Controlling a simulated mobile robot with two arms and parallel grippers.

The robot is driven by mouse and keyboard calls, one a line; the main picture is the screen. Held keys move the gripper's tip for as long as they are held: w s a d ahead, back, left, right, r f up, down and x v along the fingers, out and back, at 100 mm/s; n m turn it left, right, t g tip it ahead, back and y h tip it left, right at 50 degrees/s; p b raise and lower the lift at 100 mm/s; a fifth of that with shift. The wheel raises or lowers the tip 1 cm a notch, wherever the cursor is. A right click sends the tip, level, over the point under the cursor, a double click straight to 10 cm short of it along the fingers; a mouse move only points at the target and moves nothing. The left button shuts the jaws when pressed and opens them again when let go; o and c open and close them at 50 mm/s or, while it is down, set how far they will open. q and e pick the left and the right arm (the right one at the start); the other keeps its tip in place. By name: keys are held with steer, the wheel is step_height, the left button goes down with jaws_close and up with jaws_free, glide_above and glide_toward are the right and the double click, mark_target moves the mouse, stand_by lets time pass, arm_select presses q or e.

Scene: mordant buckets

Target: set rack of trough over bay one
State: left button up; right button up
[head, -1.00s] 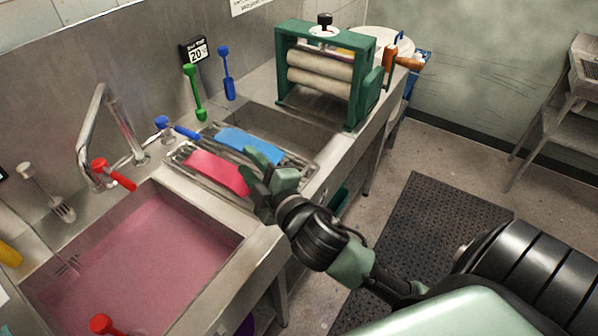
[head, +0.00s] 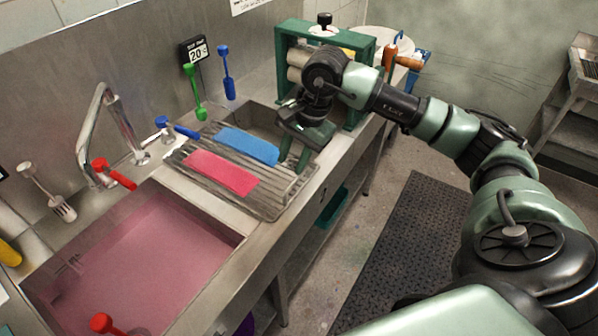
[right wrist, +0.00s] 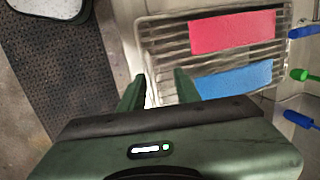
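The wire rack (head: 262,203) lies across the sink at the middle, carrying a pink strip (head: 222,173) and a blue strip (head: 248,146). To its left is a bay of pink liquid (head: 150,255). My right gripper (head: 294,158) points down at the rack's right end, near the counter's front edge. In the right wrist view its fingers (right wrist: 158,92) are apart, with the rack's rim (right wrist: 150,62) between or just beyond them. I cannot tell if they touch it. My left gripper is out of view.
A green roller press (head: 290,38) stands behind my right gripper. A tap (head: 100,130) and blue, green and red-handled tools line the back wall. An uncovered part of the right basin (head: 262,118) shows behind the rack. A dark mat (head: 400,250) lies on the floor.

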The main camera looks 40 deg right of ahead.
mark_target(297, 178)
steer(key=shift+h, duration=0.6)
steer(key=f, duration=0.2)
steer(key=d+f+p, duration=0.1)
steer(key=f, duration=0.1)
steer(key=w+d+f+p, duration=0.1)
steer(key=shift+d+f, duration=0.25)
steer(key=shift+f, duration=0.8)
jaws_close()
steer(key=shift+w, duration=0.1)
